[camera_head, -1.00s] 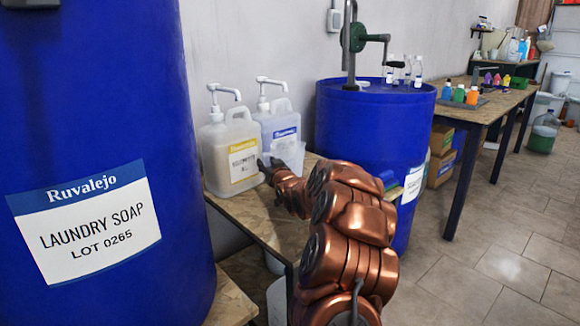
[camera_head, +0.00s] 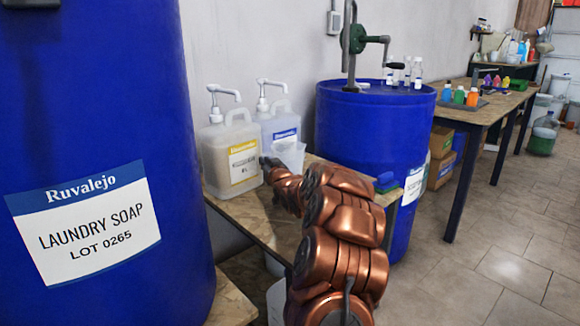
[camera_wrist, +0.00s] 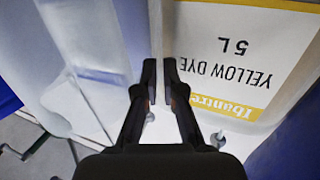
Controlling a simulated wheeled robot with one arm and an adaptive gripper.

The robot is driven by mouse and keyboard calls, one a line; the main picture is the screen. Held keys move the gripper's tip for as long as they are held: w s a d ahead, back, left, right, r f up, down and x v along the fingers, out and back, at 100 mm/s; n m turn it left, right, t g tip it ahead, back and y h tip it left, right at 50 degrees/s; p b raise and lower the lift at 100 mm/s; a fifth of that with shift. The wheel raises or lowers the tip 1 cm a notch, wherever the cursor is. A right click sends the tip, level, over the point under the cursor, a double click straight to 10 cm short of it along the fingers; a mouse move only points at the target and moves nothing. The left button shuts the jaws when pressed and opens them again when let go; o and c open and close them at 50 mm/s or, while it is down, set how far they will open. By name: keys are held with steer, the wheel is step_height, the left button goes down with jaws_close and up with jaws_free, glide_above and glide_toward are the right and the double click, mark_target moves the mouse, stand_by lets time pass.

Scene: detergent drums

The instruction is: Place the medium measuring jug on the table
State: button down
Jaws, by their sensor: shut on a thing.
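The measuring jug (camera_head: 291,154) is a pale translucent vessel at the back of the near wooden table (camera_head: 262,222), in front of the blue-labelled bottle. My gripper (camera_head: 268,166) is at its left side, its fingers partly hidden by my wrist. In the wrist view my gripper (camera_wrist: 160,75) has its fingers close together, shut on a thin pale part between them. A large translucent wall at left there looks like the jug (camera_wrist: 85,50). The jug's base is hidden by my arm, so I cannot tell whether it touches the table.
A yellow-labelled pump bottle (camera_head: 231,155) stands close left of my gripper, and a blue-labelled one (camera_head: 276,121) behind the jug. A blue drum (camera_head: 374,125) with a crank pump stands at right. A large blue drum (camera_head: 95,130) fills the left. A blue-green sponge (camera_head: 387,182) lies near the drum.

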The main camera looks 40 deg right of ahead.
steer(key=shift+r, duration=0.2)
stand_by(0.6)
steer(key=shift+r+p, duration=0.95)
steer(key=shift+r, duration=0.8)
steer(key=s+a+r+p, duration=0.1)
steer(key=s+a+p, duration=0.1)
steer(key=s+a, duration=0.7)
steer(key=shift+d+v, duration=0.45)
steer(key=shift+v, duration=1.4)
steer(key=shift+s+r, duration=0.1)
steer(key=shift+s, duration=0.1)
step_height(320, 180, up, 33)
steer(key=p, duration=3.3)
